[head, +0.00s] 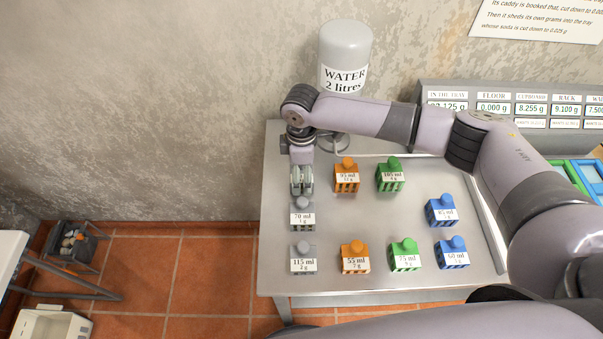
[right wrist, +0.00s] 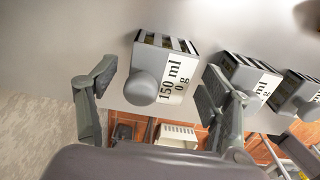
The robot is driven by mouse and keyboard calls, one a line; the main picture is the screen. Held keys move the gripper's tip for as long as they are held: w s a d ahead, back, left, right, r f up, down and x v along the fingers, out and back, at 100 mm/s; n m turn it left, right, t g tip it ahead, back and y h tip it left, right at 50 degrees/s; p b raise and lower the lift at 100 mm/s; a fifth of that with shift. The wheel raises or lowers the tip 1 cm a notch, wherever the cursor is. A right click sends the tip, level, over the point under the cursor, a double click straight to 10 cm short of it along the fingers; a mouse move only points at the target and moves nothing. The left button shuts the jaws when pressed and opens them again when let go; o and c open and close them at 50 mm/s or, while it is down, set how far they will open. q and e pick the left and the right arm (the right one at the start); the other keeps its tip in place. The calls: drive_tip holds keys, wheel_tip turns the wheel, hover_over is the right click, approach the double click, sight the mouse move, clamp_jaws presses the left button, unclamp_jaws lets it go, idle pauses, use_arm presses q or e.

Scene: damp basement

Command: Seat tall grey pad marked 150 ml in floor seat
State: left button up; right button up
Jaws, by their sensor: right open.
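The tall grey pad marked 150 ml (right wrist: 165,75), with a round knob and a label also reading 0 g, shows in the right wrist view. My right gripper (head: 302,184) points down at the table's back left in the head view. Its fingers are open, one on each side of the 150 ml pad, with gaps visible in the right wrist view. In the head view the gripper hides this pad. My left gripper is not in view. I cannot make out the floor seat; a display labelled FLOOR (head: 492,107) reads 0.000 g.
On the metal table (head: 335,222), a grey 70 ml pad (head: 302,215) stands just in front of my right gripper. Orange, green and blue pads stand to the right. A WATER tank (head: 345,50) stands behind. A grey crate (head: 75,245) and white bin (head: 50,322) are lower left.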

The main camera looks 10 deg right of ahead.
drive_tip(key=shift+f, duration=0.55)
drive_tip(key=c, duration=1.2)
drive_tip(key=shift+r, duration=0.1)
